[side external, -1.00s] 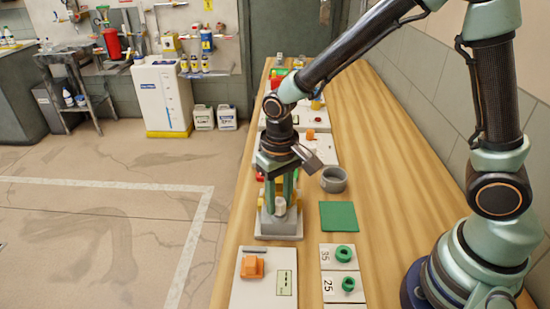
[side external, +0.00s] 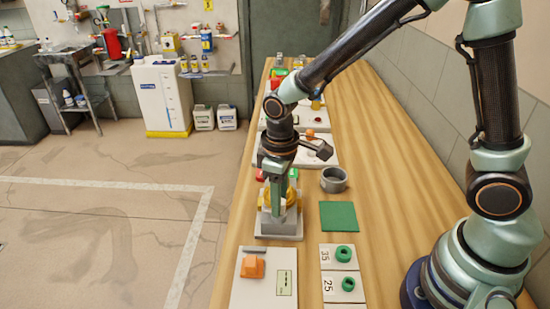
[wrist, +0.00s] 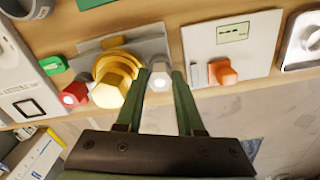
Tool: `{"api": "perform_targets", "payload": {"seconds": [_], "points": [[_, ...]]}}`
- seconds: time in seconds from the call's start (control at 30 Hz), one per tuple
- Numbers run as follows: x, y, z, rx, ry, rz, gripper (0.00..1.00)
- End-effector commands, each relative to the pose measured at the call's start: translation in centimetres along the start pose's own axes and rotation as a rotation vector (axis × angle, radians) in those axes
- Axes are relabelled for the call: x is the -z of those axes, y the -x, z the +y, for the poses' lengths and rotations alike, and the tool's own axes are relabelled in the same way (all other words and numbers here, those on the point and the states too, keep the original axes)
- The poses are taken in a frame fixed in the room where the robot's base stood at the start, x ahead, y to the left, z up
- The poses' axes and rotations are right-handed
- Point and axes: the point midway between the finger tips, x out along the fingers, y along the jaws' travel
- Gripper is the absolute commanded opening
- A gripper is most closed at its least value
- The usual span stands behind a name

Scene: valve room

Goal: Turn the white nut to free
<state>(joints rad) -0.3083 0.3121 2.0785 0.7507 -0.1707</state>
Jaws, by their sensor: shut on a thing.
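The white nut (wrist: 160,78) sits on the grey fixture (wrist: 160,48), beside a large yellow hex part (wrist: 113,84). My gripper (wrist: 164,73) is shut on the white nut, with one green finger on each side of it in the wrist view. In the side view my gripper (side external: 280,208) points straight down at the fixture (side external: 281,227), and its fingers line up one behind the other. They mostly hide the nut there.
Red (wrist: 74,94) and green (wrist: 53,64) parts lie beyond the yellow one. A panel with an orange knob (side external: 253,266) stands nearer the camera. A grey cup (side external: 334,180), a green mat (side external: 338,216) and green rings (side external: 344,253) lie right. Bare wood runs along the right.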

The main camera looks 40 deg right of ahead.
Motion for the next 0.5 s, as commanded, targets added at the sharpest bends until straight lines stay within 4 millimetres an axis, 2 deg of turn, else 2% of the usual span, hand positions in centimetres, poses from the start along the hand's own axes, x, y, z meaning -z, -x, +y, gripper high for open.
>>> {"api": "perform_targets", "payload": {"seconds": [0.4, 0.43, 0.5], "points": [[0.15, 0.06, -0.05, -0.001, 0.007, 0.005, 0.00], [0.15, 0.06, -0.05, -0.001, 0.007, 0.005, 0.44], [0.14, 0.05, -0.05, -0.001, 0.007, 0.004, 0.67]]}}
